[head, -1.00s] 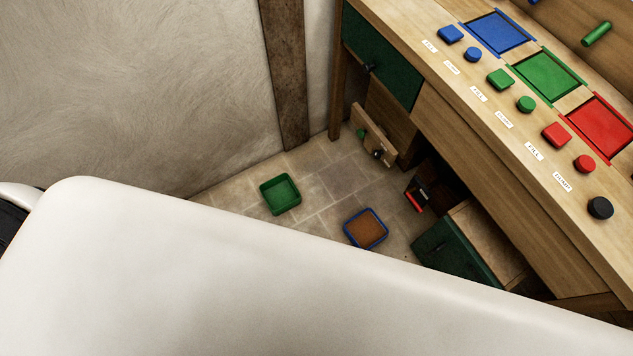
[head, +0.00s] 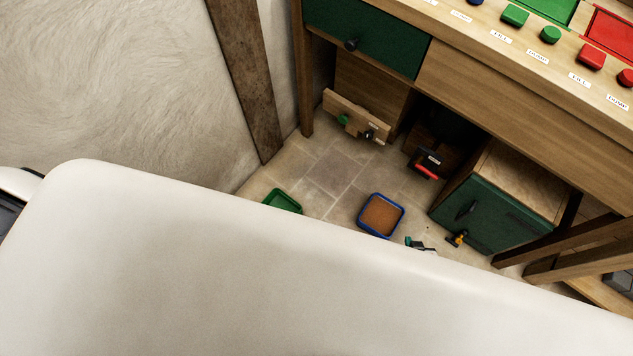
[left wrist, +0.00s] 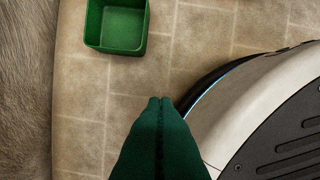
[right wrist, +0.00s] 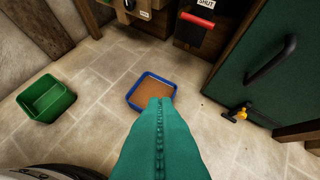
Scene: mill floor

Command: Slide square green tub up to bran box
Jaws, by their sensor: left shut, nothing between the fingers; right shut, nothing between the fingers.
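The square green tub (head: 283,201) stands on the floor, partly hidden by my white body in the head view. It looks empty in the left wrist view (left wrist: 117,28), ahead of my shut, empty left gripper (left wrist: 160,102) and apart from it. It also shows at the left in the right wrist view (right wrist: 46,99). My right gripper (head: 412,243) barely shows past my body; in the right wrist view (right wrist: 160,102) it is shut and empty, its tips overlapping the blue-rimmed tub's near edge. I cannot tell which thing is the bran box; no such label is readable.
A blue-rimmed square tub (head: 380,215) with brown fill stands right of the green one. Under the bench are a wooden piece with a green knob (head: 357,117), a red-handled fitting (head: 427,172) and a green cabinet (head: 485,215). Tiled floor between the tubs is clear.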

